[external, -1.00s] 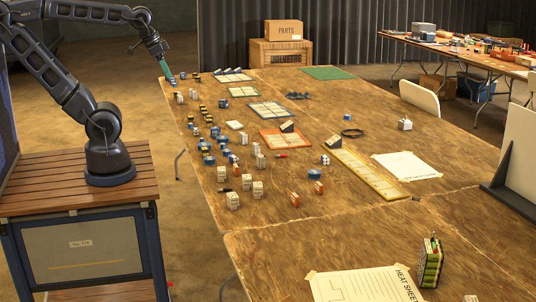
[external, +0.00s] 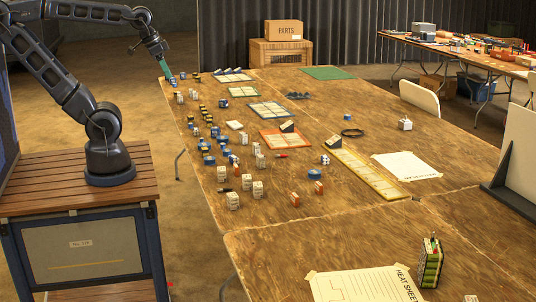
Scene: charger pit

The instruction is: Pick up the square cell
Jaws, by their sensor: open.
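My gripper (external: 170,78) points down at the far left corner of the table, just above or beside a small blue cell (external: 173,85). The jaws are too small in the picture to show the gap, and I see nothing lifted in them. Several white box-shaped cells stand on the table, among them one at the near left (external: 233,201) and one beside it (external: 258,189). I cannot tell which piece is the square cell. The contact between my gripper and the blue cell is too small to make out.
Many blue, black-and-yellow and white cells crowd the left edge of the table (external: 390,225). An orange tray (external: 272,141), a blue tray (external: 262,103) and a long yellow tray (external: 375,180) lie further right. The table's middle right has free room.

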